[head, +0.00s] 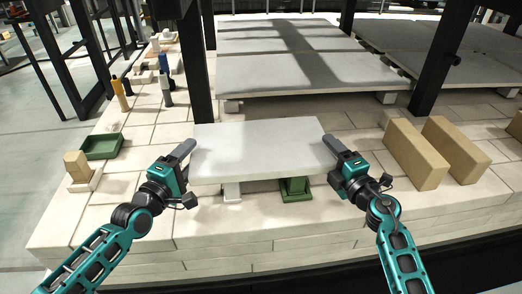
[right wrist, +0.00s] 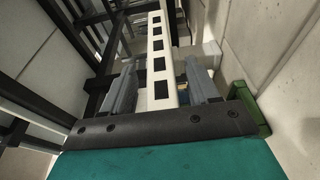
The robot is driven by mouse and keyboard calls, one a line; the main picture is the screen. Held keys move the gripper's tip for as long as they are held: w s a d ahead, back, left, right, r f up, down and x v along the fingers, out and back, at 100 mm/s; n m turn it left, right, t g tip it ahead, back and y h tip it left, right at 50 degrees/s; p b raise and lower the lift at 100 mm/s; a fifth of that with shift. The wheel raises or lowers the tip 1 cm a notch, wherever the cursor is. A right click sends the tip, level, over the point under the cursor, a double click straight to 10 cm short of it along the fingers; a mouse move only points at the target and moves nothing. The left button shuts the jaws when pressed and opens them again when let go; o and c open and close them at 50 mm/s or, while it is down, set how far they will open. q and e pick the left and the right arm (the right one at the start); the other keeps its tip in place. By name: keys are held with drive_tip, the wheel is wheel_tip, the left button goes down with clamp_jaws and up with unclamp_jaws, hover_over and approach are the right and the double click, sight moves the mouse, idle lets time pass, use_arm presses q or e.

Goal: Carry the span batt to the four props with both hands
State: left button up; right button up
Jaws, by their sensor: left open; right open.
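The span batt (head: 262,148) is a pale grey slab lying level across the middle of the head view. It rests on a white support (head: 231,191) and a green support (head: 296,190). My left gripper (head: 184,149) is open at its left end. My right gripper (head: 332,144) is open at its right end. In the right wrist view, the batt's end face (right wrist: 160,75), with dark rectangular holes, stands between the two spread fingers. Whether the fingers touch it is unclear. I cannot tell which supports are the four props.
Larger grey slabs (head: 270,72) lie behind on low supports. Dark posts (head: 196,70) (head: 436,65) stand left and right. Tan blocks (head: 416,155) stand to the right. A green tray (head: 101,146) and a small tan block (head: 78,165) are at the left. Pale brick surrounds the batt.

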use_arm(q)
drive_tip(key=v, duration=1)
use_arm(e)
drive_tip(key=v, duration=1.2)
use_arm(q)
drive_tip(key=shift+s+a, duration=0.1)
drive_tip(key=shift+s, duration=0.05)
